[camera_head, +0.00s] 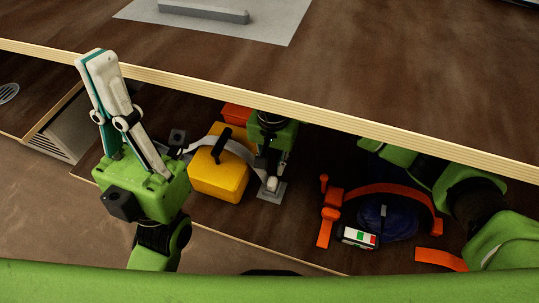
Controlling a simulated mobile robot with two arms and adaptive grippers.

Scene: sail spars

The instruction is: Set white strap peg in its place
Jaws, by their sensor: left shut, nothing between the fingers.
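A white strap (238,148) arches over a yellow case (217,182) with a black handle on the shelf below the tabletop. The strap's right end reaches down toward a small grey plate (271,193). My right gripper (271,183) points down at that plate, beside the yellow case. Its fingers and the strap's end overlap there, so I cannot tell whether it grips a white peg. My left gripper (97,54) is shut and empty, pointing up at the left in front of the tabletop edge.
The tabletop's pale edge (330,122) overhangs the shelf. An orange item (236,112) sits behind the case. A grey bar (204,14) lies on top.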

